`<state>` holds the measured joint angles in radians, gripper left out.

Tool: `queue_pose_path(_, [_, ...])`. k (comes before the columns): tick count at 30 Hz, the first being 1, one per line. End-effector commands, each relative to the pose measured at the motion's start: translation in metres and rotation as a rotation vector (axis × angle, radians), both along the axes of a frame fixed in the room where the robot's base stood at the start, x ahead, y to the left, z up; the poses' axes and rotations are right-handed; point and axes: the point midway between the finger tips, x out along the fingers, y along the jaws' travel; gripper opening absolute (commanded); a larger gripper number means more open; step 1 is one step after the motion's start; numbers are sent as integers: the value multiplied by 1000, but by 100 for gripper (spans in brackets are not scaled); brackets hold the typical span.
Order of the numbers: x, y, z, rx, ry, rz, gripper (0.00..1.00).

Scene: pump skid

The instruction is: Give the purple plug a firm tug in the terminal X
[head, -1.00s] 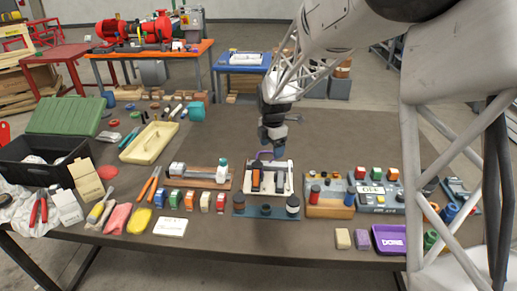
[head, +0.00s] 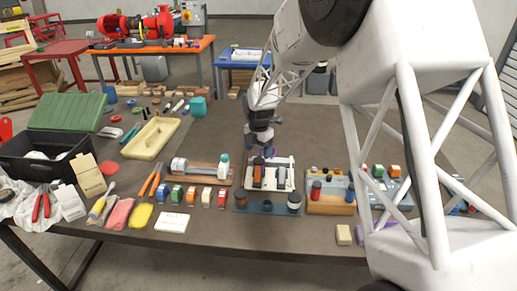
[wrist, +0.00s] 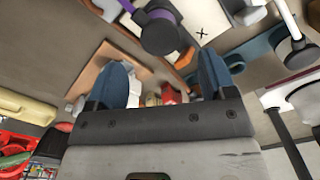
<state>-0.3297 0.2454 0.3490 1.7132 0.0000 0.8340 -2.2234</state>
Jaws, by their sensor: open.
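The purple plug (wrist: 160,32) shows at the top middle of the wrist view as a dark round body with a purple cable loop. It sits by a white panel bearing a black X mark (wrist: 202,33), the terminal X. In the head view the white terminal board (head: 289,177) stands mid-table, with orange and dark upright parts on it. My gripper (head: 262,150) hangs above the back of this board and hides most of the plug there. In the wrist view my gripper (wrist: 164,75) is open, its two blue fingertips wide apart. The plug is beyond them, not between them.
A blue strip (head: 252,207) with dark round pieces lies in front of the board. A wooden block with cylinders (head: 331,206) stands to the right, a roller on a wooden base (head: 194,174) to the left. Bare table (head: 320,130) lies behind.

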Motion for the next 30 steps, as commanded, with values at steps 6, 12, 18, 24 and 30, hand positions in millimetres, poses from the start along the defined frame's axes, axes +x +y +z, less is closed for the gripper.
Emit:
queue_pose_path(6, [0,0,-14,0,1,0,77])
queue_pose_path(12, [0,0,-36,0,1,-1,77])
queue_pose_path(18, [0,0,-58,0,1,-1,77])
queue_pose_path(24, [0,0,-72,0,1,-1,77])
queue_pose_path(30, [0,0,-76,0,0,-1,77])
